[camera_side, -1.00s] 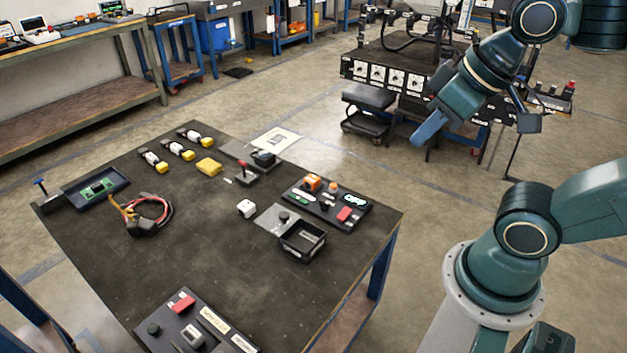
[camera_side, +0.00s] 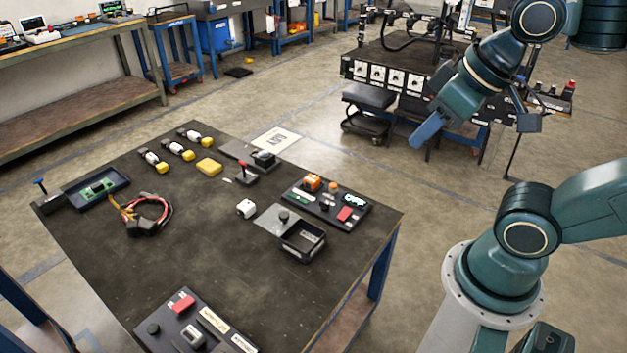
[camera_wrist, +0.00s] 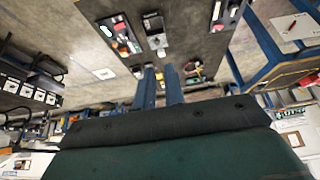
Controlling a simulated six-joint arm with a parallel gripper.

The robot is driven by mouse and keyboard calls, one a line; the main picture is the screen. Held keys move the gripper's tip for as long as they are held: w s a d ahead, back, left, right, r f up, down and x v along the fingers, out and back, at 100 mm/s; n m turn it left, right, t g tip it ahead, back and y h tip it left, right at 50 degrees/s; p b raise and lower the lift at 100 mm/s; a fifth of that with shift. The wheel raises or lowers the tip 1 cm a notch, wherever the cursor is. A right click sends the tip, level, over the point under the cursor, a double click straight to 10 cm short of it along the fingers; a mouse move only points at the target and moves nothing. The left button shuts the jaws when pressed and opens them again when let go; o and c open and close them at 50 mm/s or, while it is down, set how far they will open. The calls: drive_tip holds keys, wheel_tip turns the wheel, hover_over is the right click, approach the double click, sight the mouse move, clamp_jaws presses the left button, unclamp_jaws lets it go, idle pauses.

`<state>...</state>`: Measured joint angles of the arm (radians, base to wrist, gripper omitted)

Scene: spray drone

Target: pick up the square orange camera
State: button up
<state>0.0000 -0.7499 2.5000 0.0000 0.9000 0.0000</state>
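The square orange camera (camera_side: 312,182) sits on a black panel (camera_side: 361,220) at the right corner of the dark table. A smaller orange round piece stands just right of it. My gripper (camera_side: 430,128) is raised well above and to the right of the table, far from the camera and empty. In the wrist view my gripper's two blue fingers (camera_wrist: 160,74) are parallel with a gap between them, and nothing is held. A small orange patch on a dark panel at the top of that view may be the camera, but it is too small to be sure.
A yellow block (camera_side: 208,166), a red-knobbed lever (camera_side: 244,174) and a wire bundle (camera_side: 145,214) lie farther left. The table's middle is clear.

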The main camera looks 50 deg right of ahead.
drive_tip(key=o, duration=1.1)
drive_tip(key=w+d+r+m+g, duration=0.1)
drive_tip(key=w+d+r+m, duration=0.1)
drive_tip(key=w, duration=0.5)
drive_tip(key=w+d+r+m, duration=0.1)
drive_tip(key=w+r+m, duration=0.15)
drive_tip(key=w, duration=0.35)
drive_tip(key=w+d+f+m+g, duration=0.1)
drive_tip(key=w+d+f+m, duration=0.15)
drive_tip(key=w, duration=0.45)
drive_tip(key=w+d+f+m+g, duration=0.1)
drive_tip(key=w+d+f+m, duration=0.2)
drive_tip(key=w, duration=0.5)
drive_tip(key=w+d+f+m+g, duration=0.1)
drive_tip(key=w+d+f, duration=0.3)
drive_tip(key=f, duration=0.5)
drive_tip(key=w+d+f+m, duration=0.4)
drive_tip(key=d+f, duration=0.3)
drive_tip(key=f, duration=0.3)
drive_tip(key=w+d+f+m+g, duration=0.1)
drive_tip(key=w+d+f+m, duration=0.2)
drive_tip(key=f, duration=0.7)
drive_tip(key=shift+w+d+g, duration=0.15)
drive_tip(key=shift+w+d, duration=0.2)
drive_tip(key=shift+d, duration=0.35)
drive_tip(key=shift+w+d+g, duration=0.15)
drive_tip(key=shift+w+d, duration=0.15)
drive_tip(key=shift+d, duration=0.35)
